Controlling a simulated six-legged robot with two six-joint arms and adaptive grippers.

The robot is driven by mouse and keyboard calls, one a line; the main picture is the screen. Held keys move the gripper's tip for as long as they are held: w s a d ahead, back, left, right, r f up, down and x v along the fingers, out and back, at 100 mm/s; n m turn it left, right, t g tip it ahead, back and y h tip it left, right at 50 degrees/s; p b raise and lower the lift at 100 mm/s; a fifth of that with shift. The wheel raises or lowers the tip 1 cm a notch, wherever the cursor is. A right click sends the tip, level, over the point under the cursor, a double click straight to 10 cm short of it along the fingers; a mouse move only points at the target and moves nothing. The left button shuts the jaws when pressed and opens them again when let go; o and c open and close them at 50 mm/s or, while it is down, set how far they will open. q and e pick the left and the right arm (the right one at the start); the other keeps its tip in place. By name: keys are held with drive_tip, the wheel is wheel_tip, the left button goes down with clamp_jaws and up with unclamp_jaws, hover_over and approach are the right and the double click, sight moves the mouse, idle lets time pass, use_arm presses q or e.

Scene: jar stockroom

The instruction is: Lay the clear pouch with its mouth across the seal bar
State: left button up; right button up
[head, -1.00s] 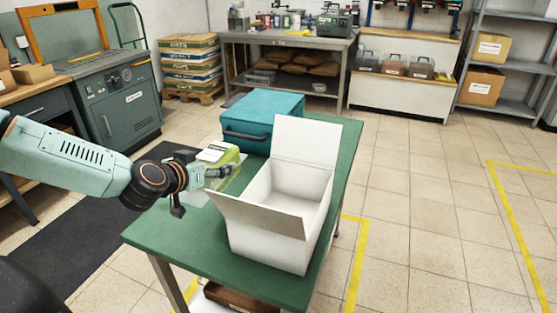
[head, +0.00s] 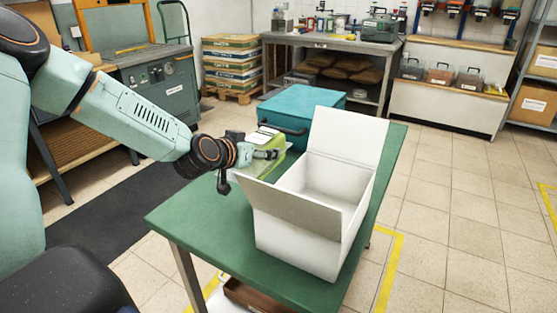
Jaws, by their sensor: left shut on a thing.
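My left gripper (head: 266,155) is shut over the green table, just left of the open white box. It holds a yellow-green, partly see-through thing (head: 272,140) with a pale patch on top. This may be the clear pouch; its mouth cannot be made out, and the fingers and wrist hide part of it. A blue-teal case (head: 305,108) with a dark front handle stands just behind it on the table. I cannot make out a seal bar. My right gripper is not in view.
The white box (head: 305,235) stands open with flaps raised, close to the right of my left gripper. The green table (head: 205,225) is bare at its front left. A workbench (head: 330,42), stacked sacks (head: 231,65) and a grey-green machine (head: 155,90) stand behind.

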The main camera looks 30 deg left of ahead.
use_arm(q)
drive_tip(key=b+x, duration=0.2)
drive_tip(key=x, duration=0.1)
drive_tip(key=b+x, duration=0.2)
drive_tip(key=x, duration=0.1)
drive_tip(key=shift+s+f, duration=0.1)
drive_tip(key=shift+f, duration=0.25)
drive_tip(key=shift+b+x, duration=0.4)
drive_tip(key=shift+x, duration=0.45)
drive_tip(key=w+f+b, duration=0.1)
drive_tip(key=w+f, duration=0.1)
drive_tip(key=shift+w+b, duration=0.4)
drive_tip(key=shift+s+a+r, duration=0.1)
drive_tip(key=shift+s+r, duration=0.1)
drive_tip(key=shift+f, duration=0.1)
drive_tip(key=o, duration=1.2)
drive_tip(key=shift+f, duration=0.2)
drive_tip(key=o, duration=0.4)
drive_tip(key=shift+r, duration=0.1)
